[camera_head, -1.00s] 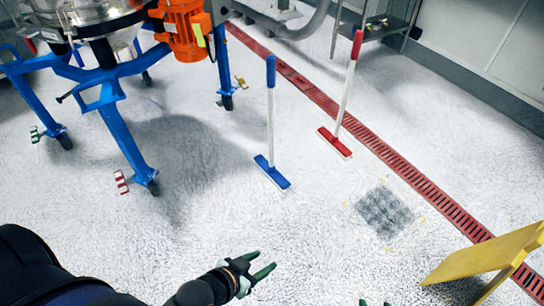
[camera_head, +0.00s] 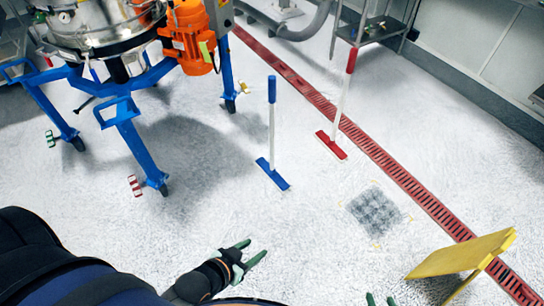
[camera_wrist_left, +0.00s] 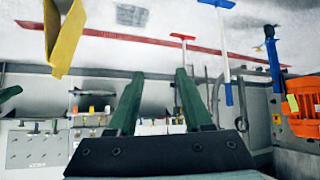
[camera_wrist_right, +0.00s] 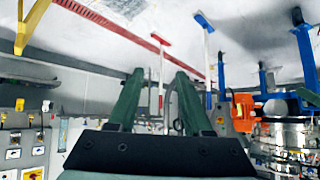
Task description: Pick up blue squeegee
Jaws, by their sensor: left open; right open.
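The blue squeegee (camera_head: 273,173) stands upright on the floor in the middle of the head view, its blue head down, white pole and blue grip up. It shows upside down in the left wrist view (camera_wrist_left: 224,48) and the right wrist view (camera_wrist_right: 206,60). My left gripper (camera_head: 257,250) is open and empty, below and short of the squeegee in the head view, clear of it. My right gripper (camera_head: 380,300) shows only its fingertips at the bottom edge, open and empty, further right. Both pairs of fingers are apart in the wrist views.
A red squeegee (camera_head: 332,145) stands behind and right of the blue one, by a red floor drain (camera_head: 380,158). A blue-legged machine (camera_head: 130,135) with an orange motor (camera_head: 188,38) stands left. A yellow stand (camera_head: 460,255) is at lower right. The floor between is open.

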